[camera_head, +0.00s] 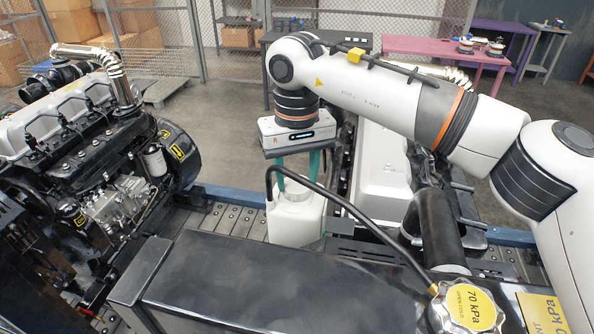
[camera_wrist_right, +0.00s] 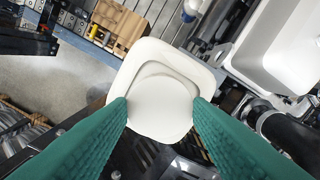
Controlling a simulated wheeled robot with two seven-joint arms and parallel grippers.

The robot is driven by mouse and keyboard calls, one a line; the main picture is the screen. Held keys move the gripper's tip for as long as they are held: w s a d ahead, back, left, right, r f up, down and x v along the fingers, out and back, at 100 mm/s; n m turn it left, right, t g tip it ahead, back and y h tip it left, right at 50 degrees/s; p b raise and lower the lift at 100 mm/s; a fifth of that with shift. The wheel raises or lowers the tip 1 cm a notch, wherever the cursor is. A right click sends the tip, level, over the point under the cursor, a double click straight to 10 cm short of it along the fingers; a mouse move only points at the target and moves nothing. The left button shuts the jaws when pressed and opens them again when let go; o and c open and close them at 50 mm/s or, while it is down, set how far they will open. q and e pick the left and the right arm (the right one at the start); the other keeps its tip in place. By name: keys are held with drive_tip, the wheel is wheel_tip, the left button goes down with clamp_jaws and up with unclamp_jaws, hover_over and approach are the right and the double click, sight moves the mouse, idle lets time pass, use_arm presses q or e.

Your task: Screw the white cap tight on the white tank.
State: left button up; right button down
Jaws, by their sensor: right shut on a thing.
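The white tank (camera_head: 296,222) stands below my right arm in the head view. It also shows in the right wrist view (camera_wrist_right: 149,52) as a rounded square top. The white cap (camera_wrist_right: 160,106) sits over the tank's top, seen from above as a round disc. My right gripper (camera_head: 298,185) points straight down, and its green fingers are on either side of the cap, shut on it. The fingers and a black hose hide part of the cap in the head view, so I cannot tell how tightly it sits. My left gripper is not in view.
A black hose (camera_head: 345,203) curves in front of the tank to a radiator cap (camera_head: 466,305) at the front right. A diesel engine (camera_head: 100,140) stands at the left. A white engine cover (camera_head: 382,175) is close to the tank's right. A dark beam (camera_head: 250,285) lies in front.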

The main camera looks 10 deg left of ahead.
drive_tip(key=shift+f, duration=0.1)
drive_tip(key=shift+f+m+b, duration=0.1)
drive_tip(key=shift+m+b, duration=0.45)
drive_tip(key=shift+m, duration=0.55)
drive_tip(key=m+b, duration=0.1)
drive_tip(key=m, duration=0.2)
drive_tip(key=c, duration=0.6)
unclamp_jaws()
drive_tip(key=shift+c, duration=0.2)
drive_tip(key=shift+c, duration=0.4)
drive_tip(key=shift+r+p, duration=1.15)
drive_tip(key=shift+r, duration=2.5)
